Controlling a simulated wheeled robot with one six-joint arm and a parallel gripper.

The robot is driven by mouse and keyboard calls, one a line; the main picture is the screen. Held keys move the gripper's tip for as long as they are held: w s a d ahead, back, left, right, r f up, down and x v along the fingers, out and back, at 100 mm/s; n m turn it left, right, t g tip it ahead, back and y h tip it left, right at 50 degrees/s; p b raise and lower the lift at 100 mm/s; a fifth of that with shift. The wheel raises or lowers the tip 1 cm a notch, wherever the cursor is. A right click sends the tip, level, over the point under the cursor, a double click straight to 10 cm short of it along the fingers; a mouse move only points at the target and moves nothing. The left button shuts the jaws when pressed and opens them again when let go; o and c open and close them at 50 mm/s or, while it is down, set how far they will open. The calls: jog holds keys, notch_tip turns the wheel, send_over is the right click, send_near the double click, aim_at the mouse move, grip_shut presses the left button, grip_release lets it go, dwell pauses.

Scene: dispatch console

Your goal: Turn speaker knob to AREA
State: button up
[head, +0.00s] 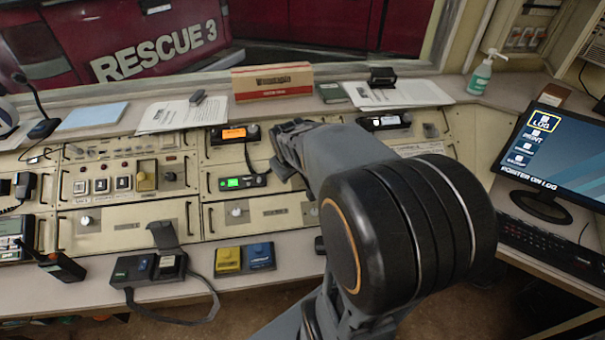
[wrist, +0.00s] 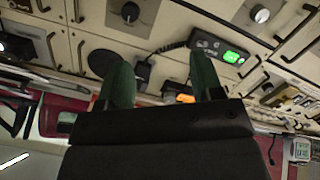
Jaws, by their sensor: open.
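My gripper (head: 287,145) is open and empty over the middle of the console, right of the green-lit radio (head: 243,182). In the wrist view, which looks upside down, its two green fingers (wrist: 161,66) stand apart, with a black hand mic (wrist: 143,71) and its coiled cord behind them. One round knob (wrist: 130,12) on a pale plate shows beyond the fingers. Another knob (wrist: 261,14) is at the upper right; it also shows in the head view (head: 237,211). The fingers touch neither knob. Labels are too small to read, so I cannot tell which is the speaker knob.
An orange-lit radio (head: 235,134) sits above the green-lit one. Another knob (head: 86,220) is on the lower left panel. A black device with a strap (head: 150,268) and yellow and blue boxes (head: 228,260) lie on the front ledge. A monitor (head: 545,150) stands right.

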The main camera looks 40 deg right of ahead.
jog(key=shift+h, duration=0.3)
jog(key=w+d+f, duration=0.2)
jog(key=d+f, duration=0.1)
jog(key=f, duration=0.1)
jog(key=w+d+f+b, duration=0.1)
jog(key=w+d+f, duration=0.1)
jog(key=f, duration=0.3)
jog(key=w+d+f, duration=0.3)
jog(key=d+f, duration=0.1)
jog(key=shift+w+d+f, duration=0.1)
jog(key=shift+d+f, duration=0.05)
jog(key=shift+d, duration=0.15)
